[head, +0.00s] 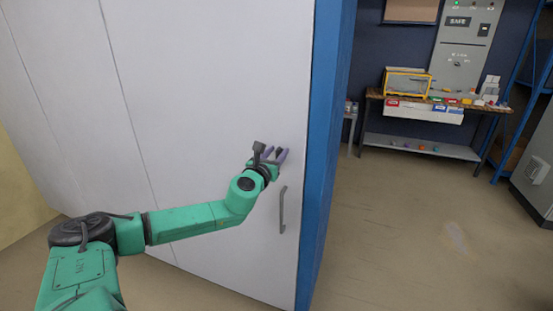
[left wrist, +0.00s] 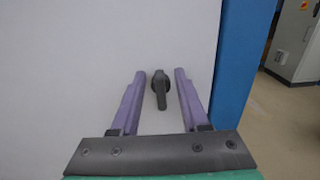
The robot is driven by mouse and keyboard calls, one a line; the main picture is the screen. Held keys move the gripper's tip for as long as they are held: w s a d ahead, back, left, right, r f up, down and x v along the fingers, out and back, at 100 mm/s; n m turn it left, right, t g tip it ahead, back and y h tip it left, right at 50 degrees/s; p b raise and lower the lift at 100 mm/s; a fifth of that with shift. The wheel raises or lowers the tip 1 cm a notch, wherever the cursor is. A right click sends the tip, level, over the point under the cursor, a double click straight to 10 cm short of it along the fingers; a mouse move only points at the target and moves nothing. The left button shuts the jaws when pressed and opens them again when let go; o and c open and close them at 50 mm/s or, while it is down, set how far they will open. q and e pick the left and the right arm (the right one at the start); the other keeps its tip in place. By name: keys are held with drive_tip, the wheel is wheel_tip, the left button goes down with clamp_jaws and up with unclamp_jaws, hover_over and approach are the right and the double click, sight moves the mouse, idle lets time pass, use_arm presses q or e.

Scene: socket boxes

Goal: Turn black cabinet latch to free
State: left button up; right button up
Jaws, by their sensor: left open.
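The black latch (left wrist: 160,88) is on the white cabinet door, near its right edge. In the left wrist view its handle points down, and it sits between the two purple fingers without visible contact. My left gripper (left wrist: 157,73) is open around it. In the head view the left gripper (head: 276,153) is at the door, and the latch (head: 280,151) shows as a small dark shape between the fingers. The white cabinet door (head: 215,80) looks closed. My right gripper is in neither view.
A grey vertical handle (head: 282,210) is on the door below the gripper. A blue cabinet edge (head: 329,130) borders the door on the right. A workbench (head: 425,150) with several small boxes stands farther back. The floor (head: 400,230) at the right is clear.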

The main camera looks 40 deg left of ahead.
use_arm(q)
clamp_jaws()
drive_tip(key=shift+s+n, duration=0.1)
drive_tip(key=shift+n, duration=0.2)
drive_tip(key=n, duration=0.4)
drive_tip(key=shift+s+a+f, duration=0.1)
drive_tip(key=shift+a, duration=0.3)
drive_tip(key=shift+s+a+f+n+p, duration=0.1)
drive_tip(key=shift+a+f+n+p, duration=0.15)
drive_tip(key=shift+n, duration=2)
drive_tip(key=shift+s+a+f+n+p, duration=0.1)
drive_tip(key=shift+f+n, duration=0.25)
drive_tip(key=shift+n, duration=1.85)
drive_tip(key=shift+a+f+n+p, duration=0.2)
drive_tip(key=shift+f+n, duration=0.1)
drive_tip(key=shift+n, duration=1.95)
